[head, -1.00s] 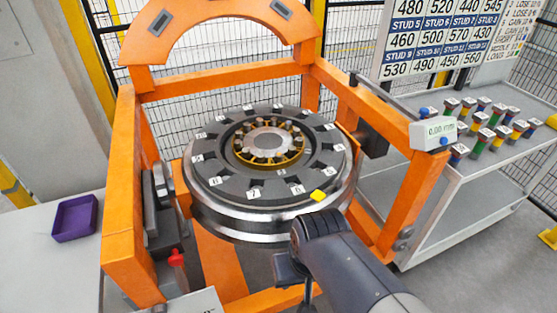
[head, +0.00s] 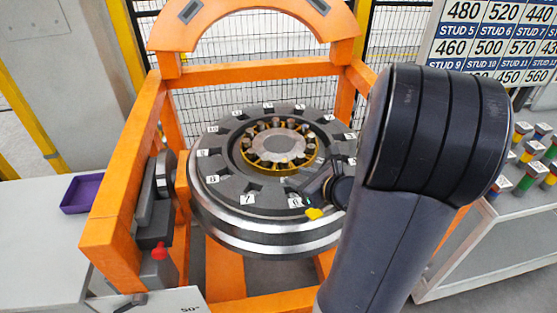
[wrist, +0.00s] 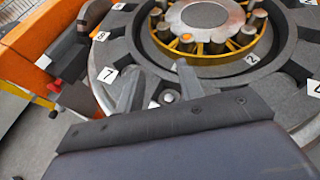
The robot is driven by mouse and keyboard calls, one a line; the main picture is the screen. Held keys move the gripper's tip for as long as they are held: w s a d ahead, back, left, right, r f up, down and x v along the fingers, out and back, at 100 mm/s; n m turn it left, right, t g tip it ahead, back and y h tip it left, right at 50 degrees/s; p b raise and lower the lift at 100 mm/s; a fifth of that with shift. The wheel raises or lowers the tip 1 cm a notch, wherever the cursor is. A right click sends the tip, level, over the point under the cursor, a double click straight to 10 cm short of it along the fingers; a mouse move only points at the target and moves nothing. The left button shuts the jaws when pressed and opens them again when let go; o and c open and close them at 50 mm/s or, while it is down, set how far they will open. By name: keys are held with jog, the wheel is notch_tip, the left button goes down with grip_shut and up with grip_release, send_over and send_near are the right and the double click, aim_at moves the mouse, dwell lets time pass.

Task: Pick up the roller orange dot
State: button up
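The wheelset (head: 270,240) lies flat in the orange gantry, with a dark ring of numbered slots on top. My gripper (wrist: 158,72) is open, one finger on each side of the dot; whether the fingers touch the roller I cannot tell. In the head view my gripper (head: 303,186) is over the ring's near right part, by labels 6 and 7, and the arm hides part of the ring. The dot is not visible there.
A yellow piece (head: 314,213) sits at the ring's near edge. The orange gantry frame (head: 125,190) surrounds the wheel. A purple tray (head: 82,194) is on the left table. Coloured studs (head: 530,152) stand on the right cart. A hub with several upright studs (wrist: 188,40) is close to my gripper.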

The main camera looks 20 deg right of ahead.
aim_at(287, 163)
jog(key=d, duration=0.1)
jog(key=d+m, duration=0.1)
jog(key=w+d+m+h, duration=0.1)
jog(key=shift+d+f+t, duration=0.25)
jog(key=shift+d+t, duration=0.05)
jog(key=shift+w+d+f+m, duration=0.1)
jog(key=shift+w+m, duration=0.15)
jog(key=shift+m, duration=0.05)
jog(key=x, duration=0.5)
jog(key=shift+p+x, duration=0.8)
jog(key=shift+x, duration=1.8)
jog(key=shift+s+f, duration=0.1)
jog(key=shift+f, duration=0.05)
grip_shut()
